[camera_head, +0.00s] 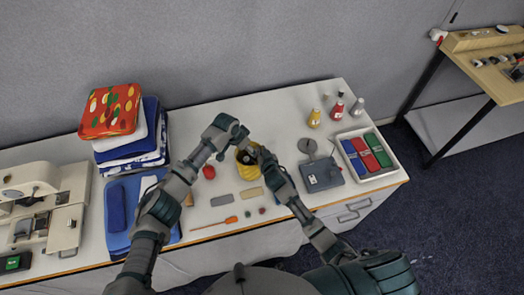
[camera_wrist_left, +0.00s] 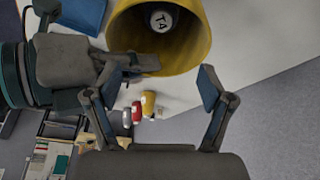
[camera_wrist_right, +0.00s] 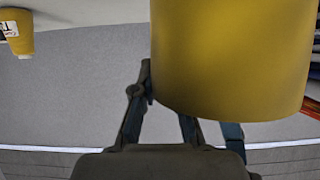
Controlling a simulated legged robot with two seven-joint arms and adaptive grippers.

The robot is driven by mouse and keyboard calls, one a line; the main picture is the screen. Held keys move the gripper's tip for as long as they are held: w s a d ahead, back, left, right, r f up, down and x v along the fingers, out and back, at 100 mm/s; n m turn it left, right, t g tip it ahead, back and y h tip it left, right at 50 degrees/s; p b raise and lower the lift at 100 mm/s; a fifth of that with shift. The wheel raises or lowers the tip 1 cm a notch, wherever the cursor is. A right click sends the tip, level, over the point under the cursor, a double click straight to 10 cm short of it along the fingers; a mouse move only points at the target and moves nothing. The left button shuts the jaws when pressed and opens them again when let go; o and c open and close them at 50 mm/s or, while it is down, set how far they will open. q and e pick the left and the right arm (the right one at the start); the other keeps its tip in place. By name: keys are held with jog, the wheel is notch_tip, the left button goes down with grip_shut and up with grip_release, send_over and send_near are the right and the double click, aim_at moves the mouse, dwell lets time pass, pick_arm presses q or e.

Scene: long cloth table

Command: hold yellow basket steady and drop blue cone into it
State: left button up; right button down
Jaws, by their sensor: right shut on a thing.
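The yellow basket (camera_head: 245,172) stands mid-table. My right gripper (camera_head: 257,153) is shut on its wall, and the basket (camera_wrist_right: 235,60) fills much of the right wrist view. In the left wrist view, my right gripper (camera_wrist_left: 135,62) grips the rim of the basket (camera_wrist_left: 187,60), whose mouth faces the camera. A round white end marked "T4" (camera_wrist_left: 162,19) shows inside the basket. The body below it is hidden, so I cannot tell if it is the blue cone. My left gripper (camera_wrist_left: 148,82) is open and empty, with its fingers apart beside the basket.
Several small bottles, one yellow (camera_head: 314,118), stand at the back right. A grey-blue box (camera_head: 321,175) and a white tray (camera_head: 392,166) lie right of the basket. Folded cloths (camera_head: 115,155) are stacked further left.

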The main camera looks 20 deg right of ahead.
jog(key=shift+f, duration=0.15)
pick_arm(q)
jog(key=v, duration=1.1)
jog(key=shift+r, duration=0.4)
jog(key=shift+s, duration=0.1)
pick_arm(e)
jog(key=c, duration=1.1)
grip_release()
jog(key=shift+c, duration=0.2)
